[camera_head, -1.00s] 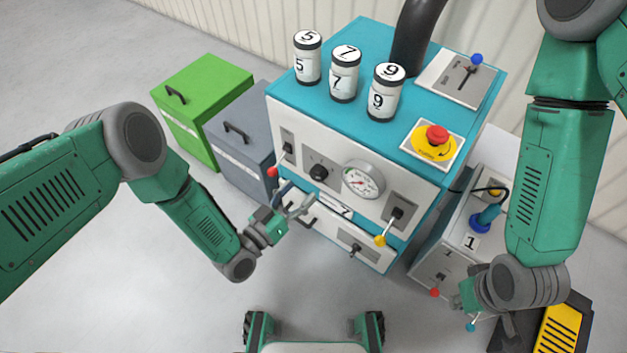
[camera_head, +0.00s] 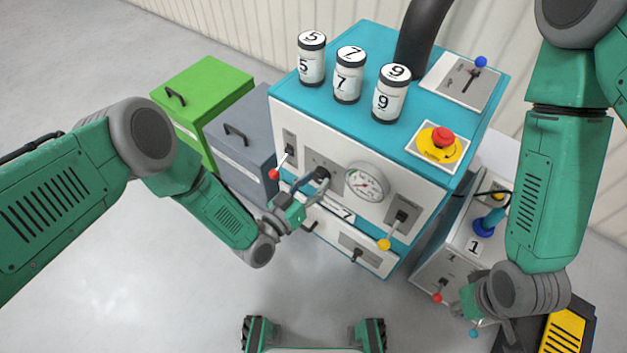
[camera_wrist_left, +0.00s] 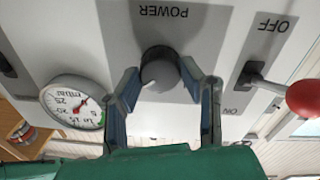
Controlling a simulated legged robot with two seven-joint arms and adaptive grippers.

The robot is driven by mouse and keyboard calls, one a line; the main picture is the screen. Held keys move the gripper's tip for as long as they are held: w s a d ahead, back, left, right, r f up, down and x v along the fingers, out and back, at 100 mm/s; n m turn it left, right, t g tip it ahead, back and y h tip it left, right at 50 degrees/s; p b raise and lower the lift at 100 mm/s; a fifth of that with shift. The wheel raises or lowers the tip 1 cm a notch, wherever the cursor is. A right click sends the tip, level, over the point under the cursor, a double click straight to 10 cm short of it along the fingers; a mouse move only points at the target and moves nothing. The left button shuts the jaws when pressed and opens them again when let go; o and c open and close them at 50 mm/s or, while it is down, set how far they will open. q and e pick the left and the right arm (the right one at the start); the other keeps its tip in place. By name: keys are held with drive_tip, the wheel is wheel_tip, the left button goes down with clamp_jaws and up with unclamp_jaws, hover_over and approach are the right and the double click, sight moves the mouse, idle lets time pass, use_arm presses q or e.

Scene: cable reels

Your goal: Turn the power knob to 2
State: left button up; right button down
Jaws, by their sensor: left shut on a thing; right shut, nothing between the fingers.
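The power knob (camera_wrist_left: 160,70) is a dark grey round knob under the label POWER, which shows upside down in the left wrist view. In the head view the knob (camera_head: 321,174) sits on the front panel of the teal and white machine (camera_head: 385,165). My left gripper (camera_wrist_left: 163,85) has its two fingers on either side of the knob and is shut on it; it also shows in the head view (camera_head: 311,184). The numbers around the knob cannot be read. My right gripper (camera_head: 466,303) is at the lower right, away from the knob, shut and empty.
A red-tipped switch lever (camera_wrist_left: 304,97) stands close beside the knob, with OFF and ON labels. A pressure gauge (camera_wrist_left: 72,102) is on the other side. A yellow-tipped lever (camera_head: 384,244) sticks out further right. Three numbered canisters (camera_head: 348,76) stand on top.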

use_arm(q)
drive_tip(key=shift+w+d, duration=0.1)
drive_tip(key=shift+w+f+n+b, duration=0.1)
drive_tip(key=shift+f+n+b, duration=0.1)
drive_tip(key=shift+n+b, duration=0.6)
drive_tip(key=n+b, duration=0.1)
drive_tip(key=n, duration=0.2)
drive_tip(key=shift+n, duration=0.4)
drive_tip(key=shift+r+n+t+b, duration=0.1)
drive_tip(key=shift+n+t+b, duration=0.2)
drive_tip(key=shift+n+b, duration=1.35)
use_arm(e)
drive_tip(key=shift+d+f+p, duration=0.15)
drive_tip(key=shift+f+p, duration=0.2)
drive_tip(key=shift+f, duration=0.8)
drive_tip(key=shift+d+f+p, duration=0.1)
drive_tip(key=shift+f+p, duration=0.25)
drive_tip(key=shift+f, duration=0.8)
use_arm(q)
drive_tip(key=shift+n, duration=0.75)
drive_tip(key=o, duration=1.1)
drive_tip(key=shift+o, duration=0.2)
